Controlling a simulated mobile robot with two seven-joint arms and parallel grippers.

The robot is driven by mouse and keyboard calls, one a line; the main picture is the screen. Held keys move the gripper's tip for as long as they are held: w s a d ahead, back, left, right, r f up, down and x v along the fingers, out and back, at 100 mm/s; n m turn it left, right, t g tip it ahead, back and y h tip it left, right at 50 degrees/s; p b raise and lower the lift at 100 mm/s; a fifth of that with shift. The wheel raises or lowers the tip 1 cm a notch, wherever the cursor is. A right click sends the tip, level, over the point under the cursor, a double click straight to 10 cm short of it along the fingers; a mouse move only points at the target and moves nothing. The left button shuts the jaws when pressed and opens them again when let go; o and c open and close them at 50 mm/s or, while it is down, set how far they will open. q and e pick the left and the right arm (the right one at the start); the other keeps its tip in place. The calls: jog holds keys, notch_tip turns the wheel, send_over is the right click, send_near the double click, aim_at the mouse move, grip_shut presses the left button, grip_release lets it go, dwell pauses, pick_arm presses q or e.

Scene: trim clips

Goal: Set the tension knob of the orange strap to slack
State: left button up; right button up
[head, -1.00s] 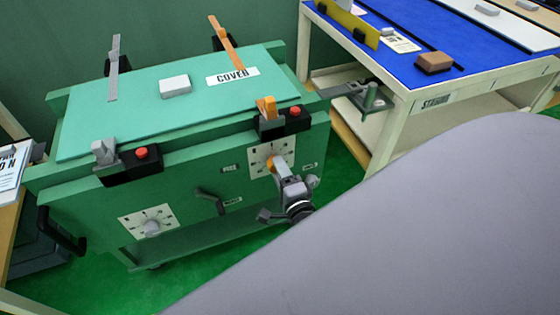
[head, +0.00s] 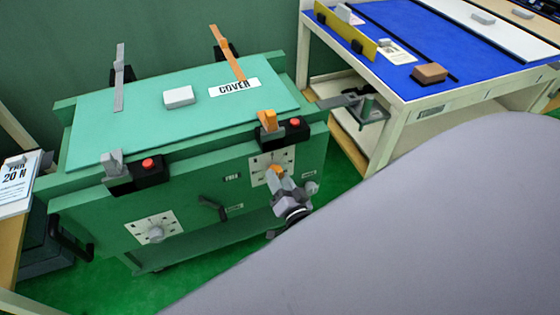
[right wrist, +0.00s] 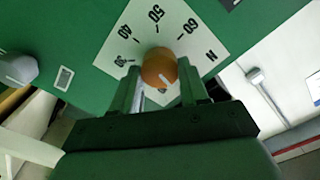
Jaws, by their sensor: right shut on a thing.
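The orange tension knob (head: 276,170) sits on a white dial plate (head: 259,164) on the front of the green cabinet (head: 190,180). In the right wrist view the knob (right wrist: 159,68) has a white pointer line, and the dial (right wrist: 115,48) shows numbers around it. My right gripper (head: 281,174) is at this knob, its fingers (right wrist: 160,84) on either side of it and shut on it. The orange strap (head: 228,53) lies at the back of the lid, with its orange end in a black buckle (head: 280,132) above the dial. My left gripper is not in view.
A grey knob (head: 155,233) on a second dial is at the left of the front, with a dark lever (head: 212,208) between. A grey strap (head: 119,78) is on the lid. A blue-topped table (head: 430,50) stands at right.

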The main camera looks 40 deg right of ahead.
jog(key=shift+n, duration=1.1)
jog(key=o, duration=1.1)
jog(key=shift+c, duration=0.2)
jog(key=p+v, duration=0.1)
jog(key=v, duration=0.6)
jog(key=shift+s, duration=0.15)
